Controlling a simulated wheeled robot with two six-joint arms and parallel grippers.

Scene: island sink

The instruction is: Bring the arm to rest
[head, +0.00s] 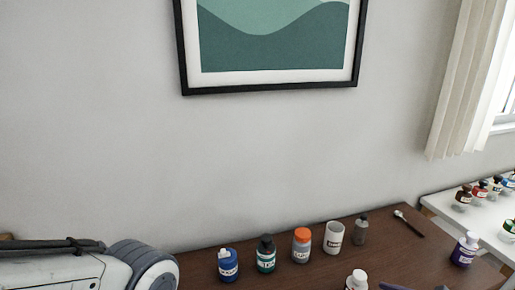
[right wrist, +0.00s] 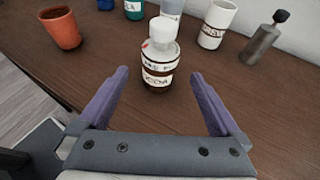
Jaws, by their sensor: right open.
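My right gripper (right wrist: 160,74) is open and empty in the right wrist view, its two purple fingers spread over the brown table. A jar with a white cap and a cocoa label (right wrist: 158,68) stands upright just past the fingertips, between their lines; I see no contact. Its white top also shows at the bottom of the head view (head: 357,279). A purple piece beside it at the head view's bottom edge looks like part of the right gripper. A white and grey arm link of mine fills the lower left of the head view; the left gripper is out of view.
On the brown table (head: 200,262) stand a blue jar (head: 228,265), a teal jar (head: 266,255), an orange-lidded jar (head: 301,246), a white cup (head: 333,238) and a grey bottle (head: 361,230). A terracotta cup (right wrist: 62,28) stands at left. A spoon (head: 408,223) lies at right.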

